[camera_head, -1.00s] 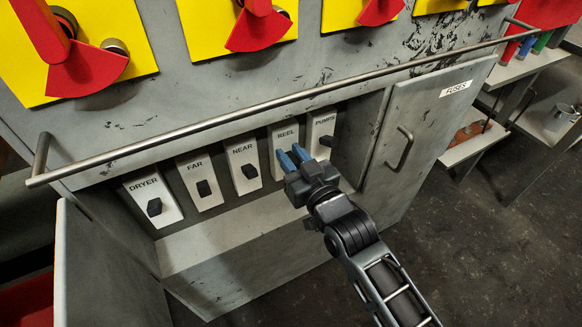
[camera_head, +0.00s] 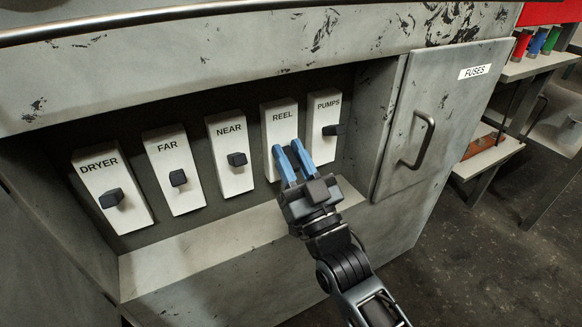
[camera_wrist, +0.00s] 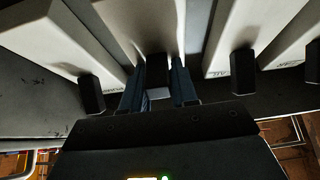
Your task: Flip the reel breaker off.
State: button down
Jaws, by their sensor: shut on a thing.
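The reel breaker is a white plate (camera_head: 280,112) marked REEL, in a dark recess between the NEAR and PUMPS plates. Whether the switch is up or down cannot be told.
Close beside it are the PUMPS switch (camera_head: 333,130) on the right and the NEAR switch (camera_head: 237,160) on the left. The FAR (camera_head: 178,178) and DRYER (camera_head: 111,198) switches are further left. A ledge (camera_head: 200,250) runs below; the FUSES door (camera_head: 440,120) stands right.

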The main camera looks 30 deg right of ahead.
aim_at(296, 170)
dwell(0.4)
jog(key=c, duration=1)
grip_release()
jog(key=shift+o, duration=0.2)
jog(key=shift+p+v, duration=0.5)
jog(key=shift+v, duration=3.45)
jog(key=shift+f, duration=0.15)
